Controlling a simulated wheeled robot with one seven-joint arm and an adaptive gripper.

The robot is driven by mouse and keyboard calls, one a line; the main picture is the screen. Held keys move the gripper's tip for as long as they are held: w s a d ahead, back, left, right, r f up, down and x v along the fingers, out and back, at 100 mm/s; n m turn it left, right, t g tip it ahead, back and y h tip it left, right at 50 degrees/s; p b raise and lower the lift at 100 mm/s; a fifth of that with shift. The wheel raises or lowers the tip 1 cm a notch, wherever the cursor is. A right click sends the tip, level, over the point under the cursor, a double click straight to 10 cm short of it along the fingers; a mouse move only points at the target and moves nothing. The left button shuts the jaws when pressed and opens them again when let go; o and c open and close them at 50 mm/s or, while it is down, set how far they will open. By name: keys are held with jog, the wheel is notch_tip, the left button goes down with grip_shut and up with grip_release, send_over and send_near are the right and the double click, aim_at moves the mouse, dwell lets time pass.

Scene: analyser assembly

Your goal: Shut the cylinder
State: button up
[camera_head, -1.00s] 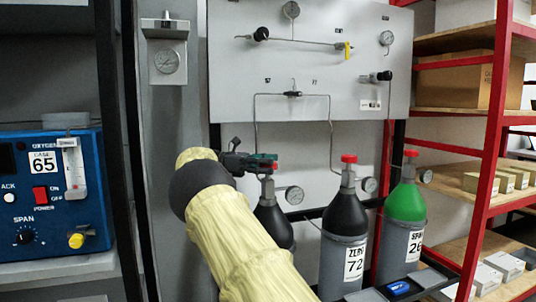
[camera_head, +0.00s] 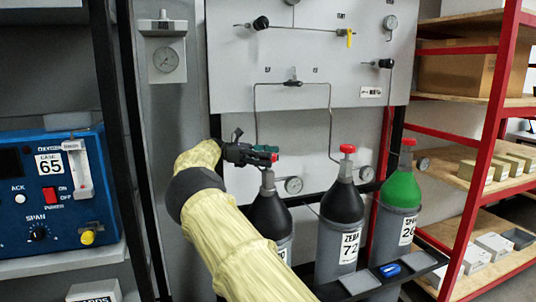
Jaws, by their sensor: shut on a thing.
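Three gas cylinders stand in a row below the wall panel. The left cylinder (camera_head: 269,214) has a black shoulder and is partly hidden by my arm. My gripper (camera_head: 264,155) is at its top, shut on the valve knob, of which a little red (camera_head: 275,157) shows. The middle cylinder (camera_head: 342,212) is black and grey, labelled ZERO 72, with a red knob (camera_head: 347,149) on top. The right cylinder (camera_head: 401,194) has a green shoulder, a SPAN label and a red knob (camera_head: 408,142).
A grey panel (camera_head: 300,75) with gauges, tubing and valves hangs behind. A blue analyser (camera_head: 20,220) sits on the left shelf. A red-framed rack (camera_head: 490,130) with boxes stands at right. A small tray (camera_head: 360,282) with a blue item is in front of the cylinders.

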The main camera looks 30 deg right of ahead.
jog(key=shift+f, duration=0.15)
jog(key=o, duration=1)
jog(key=shift+o, duration=0.2)
jog(key=b, duration=0.3)
jog(key=shift+f+h+b, duration=0.15)
jog(key=shift+h+b, duration=0.15)
jog(key=shift+b, duration=0.05)
jog(key=n+t+h+b, duration=0.2)
jog(key=n+t+b, duration=0.1)
jog(key=b, duration=1)
jog(key=shift+h+b, duration=0.3)
jog(key=shift+h, duration=0.1)
jog(key=n+t+h+b, duration=0.1)
jog(key=t+b, duration=0.1)
jog(key=b, duration=0.1)
jog(key=shift+r+n+t+h+b, duration=0.25)
jog(key=shift+n+t+h+b, duration=0.25)
jog(key=shift+n+t, duration=0.5)
jog(key=shift+r+n+t+h+p, duration=0.1)
jog(key=shift+n+t+h+p, duration=0.7)
jog(key=shift+n+t+p, duration=0.85)
jog(key=n+t+p, duration=0.1)
jog(key=t+p, duration=0.2)
jog(key=p, duration=0.1)
jog(key=n+t+p, duration=0.2)
jog(key=t+p, duration=0.1)
jog(key=p, duration=0.1)
jog(key=shift+r+t, duration=0.1)
jog(key=shift+t, duration=0.25)
